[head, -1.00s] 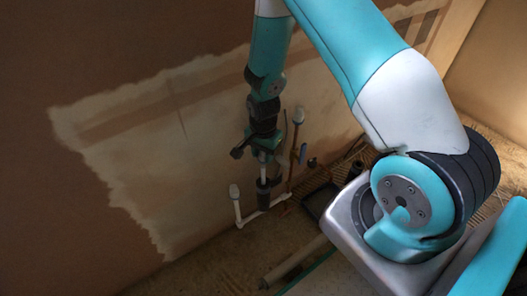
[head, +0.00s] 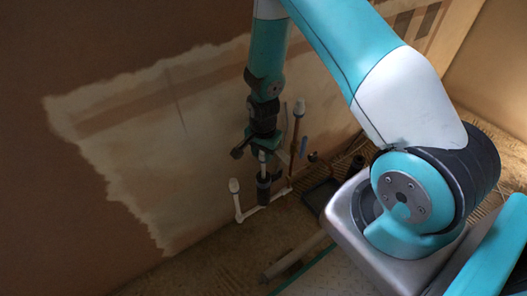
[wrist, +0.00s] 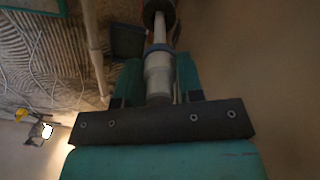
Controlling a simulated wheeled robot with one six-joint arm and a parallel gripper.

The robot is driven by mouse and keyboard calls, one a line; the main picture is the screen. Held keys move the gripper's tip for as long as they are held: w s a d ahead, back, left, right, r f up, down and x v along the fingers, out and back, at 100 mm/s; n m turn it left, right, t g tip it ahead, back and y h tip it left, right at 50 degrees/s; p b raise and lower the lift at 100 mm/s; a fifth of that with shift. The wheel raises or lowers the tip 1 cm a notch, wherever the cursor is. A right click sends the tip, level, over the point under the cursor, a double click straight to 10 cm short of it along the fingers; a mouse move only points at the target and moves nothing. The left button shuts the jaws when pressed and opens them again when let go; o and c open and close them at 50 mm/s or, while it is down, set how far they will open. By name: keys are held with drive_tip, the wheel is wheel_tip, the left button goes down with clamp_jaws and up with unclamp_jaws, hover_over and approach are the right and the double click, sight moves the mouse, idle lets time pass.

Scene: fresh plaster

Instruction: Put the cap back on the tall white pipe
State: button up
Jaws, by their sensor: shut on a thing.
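My gripper (head: 262,146) is shut on a pale grey cylindrical cap (wrist: 158,78) with a blue band, which shows between the jaws in the wrist view. The tall white pipe (head: 262,168) stands directly below the gripper in the head view. It also shows in line beyond the cap in the wrist view (wrist: 160,32). A dark sleeve (head: 263,189) surrounds its lower part. The cap looks lined up with the pipe. I cannot tell whether it is seated on the pipe or only touching it. The jaws hide part of the joint.
A shorter white pipe (head: 238,208) with a pale top (head: 234,185) stands left. A brown pipe (head: 295,140) with a pale top (head: 299,107) rises right, near the plastered wall (head: 150,140). A dark tray (head: 320,194) lies on the floor right of the pipes.

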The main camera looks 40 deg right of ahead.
drive_tip(key=shift+f, duration=0.3)
drive_tip(key=shift+f, duration=0.45)
idle(0.3)
drive_tip(key=o, duration=1.5)
drive_tip(key=shift+r, duration=0.15)
wheel_tip(320, 180, up, 3)
drive_tip(key=p, duration=0.3)
drive_tip(key=shift+r, duration=0.2)
